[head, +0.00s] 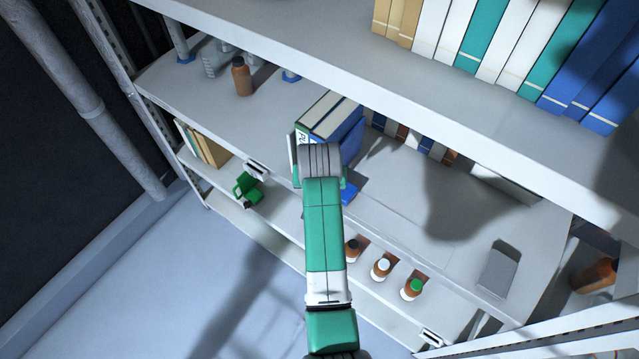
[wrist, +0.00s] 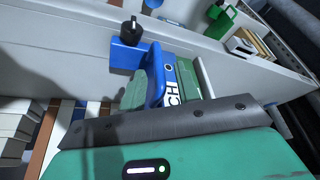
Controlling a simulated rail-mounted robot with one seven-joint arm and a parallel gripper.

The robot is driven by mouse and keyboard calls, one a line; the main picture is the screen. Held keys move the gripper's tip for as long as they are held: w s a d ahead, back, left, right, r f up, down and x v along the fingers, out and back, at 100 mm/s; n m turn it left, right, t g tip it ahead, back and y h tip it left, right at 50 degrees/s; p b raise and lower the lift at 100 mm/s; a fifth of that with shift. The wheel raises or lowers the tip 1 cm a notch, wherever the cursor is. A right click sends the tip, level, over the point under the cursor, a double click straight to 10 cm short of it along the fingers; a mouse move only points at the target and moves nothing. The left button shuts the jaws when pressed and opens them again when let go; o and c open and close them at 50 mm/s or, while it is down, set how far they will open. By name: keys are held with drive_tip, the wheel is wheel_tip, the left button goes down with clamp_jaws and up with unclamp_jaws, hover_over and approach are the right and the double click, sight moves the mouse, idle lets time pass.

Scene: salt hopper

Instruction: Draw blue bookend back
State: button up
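In the head view my wrist hides most of the gripper and the bookend's front.
Binders (head: 331,113) stand upright behind my wrist, with a row of smaller books (head: 420,140) to their right. Brown bottles (head: 381,268) sit on the lower right, and a green watering-can-like object (head: 246,187) at left. The upper shelf (head: 330,50) overhangs the back. The middle shelf's right has free room.

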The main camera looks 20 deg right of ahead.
drive_tip(key=shift+x, duration=1.5)
drive_tip(key=shift+r, duration=0.1)
drive_tip(key=shift+c, duration=0.2)
clamp_jaws()
